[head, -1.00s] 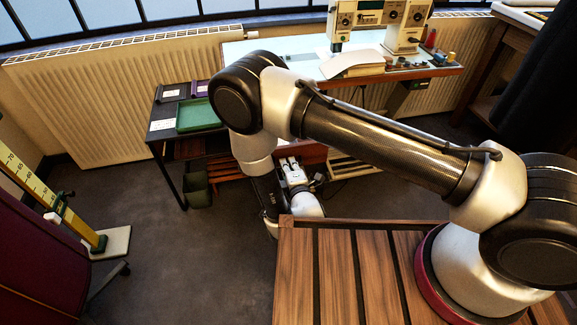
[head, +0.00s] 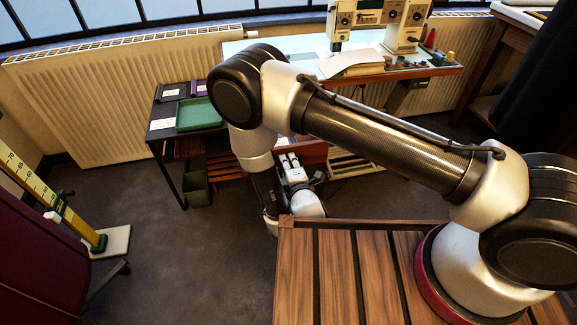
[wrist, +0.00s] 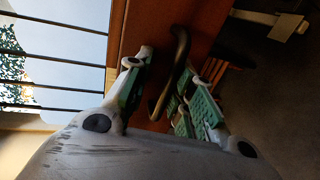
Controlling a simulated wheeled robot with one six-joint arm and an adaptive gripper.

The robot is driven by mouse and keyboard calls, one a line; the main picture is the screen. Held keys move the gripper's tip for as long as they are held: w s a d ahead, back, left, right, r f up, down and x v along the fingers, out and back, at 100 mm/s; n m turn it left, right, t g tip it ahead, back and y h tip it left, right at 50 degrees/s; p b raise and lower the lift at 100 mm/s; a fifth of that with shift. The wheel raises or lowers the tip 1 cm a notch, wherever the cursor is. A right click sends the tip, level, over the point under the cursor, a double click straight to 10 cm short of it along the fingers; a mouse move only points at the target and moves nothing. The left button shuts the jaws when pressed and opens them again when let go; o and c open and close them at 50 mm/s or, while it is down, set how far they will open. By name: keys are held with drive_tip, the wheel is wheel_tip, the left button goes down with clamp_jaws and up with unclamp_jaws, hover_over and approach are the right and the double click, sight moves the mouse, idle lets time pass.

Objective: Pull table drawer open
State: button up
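A sewing machine (head: 372,22) and papers (head: 352,62) are on the table top. A dark side table (head: 163,125) with a green tray (head: 198,114) stands to the left. A slatted wooden surface (head: 340,270) is in front.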

drive_tip(key=o, duration=1.4)
wheel_tip(320, 180, up, 8)
drive_tip(key=shift+w, duration=0.3)
drive_tip(key=shift+a+r, duration=0.1)
drive_tip(key=shift+r, duration=0.2)
drive_tip(key=shift+s+d+r, duration=0.2)
drive_tip(key=shift+s+r, duration=0.2)
drive_tip(key=shift+r, duration=0.1)
drive_tip(key=c, duration=0.3)
drive_tip(key=shift+w+f, duration=0.1)
drive_tip(key=shift+f, duration=0.15)
drive_tip(key=c, duration=1.1)
drive_tip(key=shift+a, duration=0.1)
